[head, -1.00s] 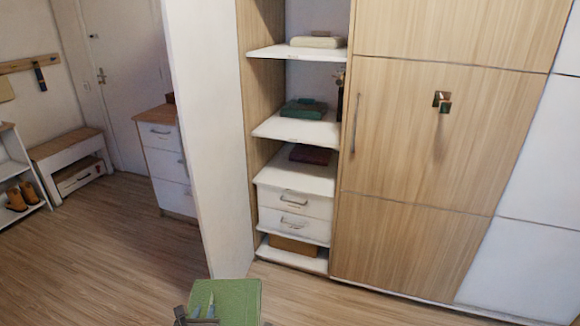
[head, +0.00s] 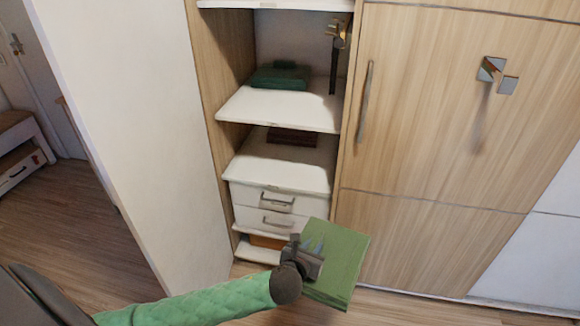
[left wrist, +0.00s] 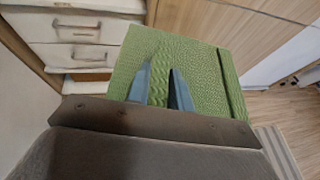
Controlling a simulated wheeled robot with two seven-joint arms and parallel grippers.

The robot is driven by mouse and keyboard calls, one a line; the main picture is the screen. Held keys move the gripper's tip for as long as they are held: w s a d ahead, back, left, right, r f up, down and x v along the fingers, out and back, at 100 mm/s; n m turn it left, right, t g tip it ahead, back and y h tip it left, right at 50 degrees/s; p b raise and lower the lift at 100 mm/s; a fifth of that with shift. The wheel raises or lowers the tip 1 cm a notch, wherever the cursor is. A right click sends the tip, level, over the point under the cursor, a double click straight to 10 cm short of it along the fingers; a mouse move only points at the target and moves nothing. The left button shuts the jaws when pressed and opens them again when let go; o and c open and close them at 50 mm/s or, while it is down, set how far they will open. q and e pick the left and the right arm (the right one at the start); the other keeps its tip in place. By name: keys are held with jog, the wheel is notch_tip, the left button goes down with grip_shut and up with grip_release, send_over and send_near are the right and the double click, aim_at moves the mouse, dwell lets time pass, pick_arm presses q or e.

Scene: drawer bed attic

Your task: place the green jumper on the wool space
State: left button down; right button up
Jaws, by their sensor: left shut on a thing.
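The green jumper (head: 340,262) is a folded, light green, knitted block. My left gripper (head: 312,250) is shut on its near edge and holds it in the air in front of the open wardrobe, low and right of the drawers. In the left wrist view the jumper (left wrist: 185,75) lies between and beyond the two blue-grey fingers (left wrist: 160,85). Open shelves stand behind it. A dark green folded garment (head: 280,75) lies on one shelf (head: 275,108), and a dark red folded one (head: 292,137) lies on the shelf below (head: 280,170). I cannot read any label naming the wool space. My right gripper is out of view.
Two white drawers (head: 277,203) sit under the lower shelf. A brown box (head: 268,242) is partly hidden at the bottom. A wooden door with a long handle (head: 365,102) borders the shelves on the right, and a white panel (head: 110,120) on the left.

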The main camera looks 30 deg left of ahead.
pick_arm(q)
jog(key=shift+r, duration=0.25)
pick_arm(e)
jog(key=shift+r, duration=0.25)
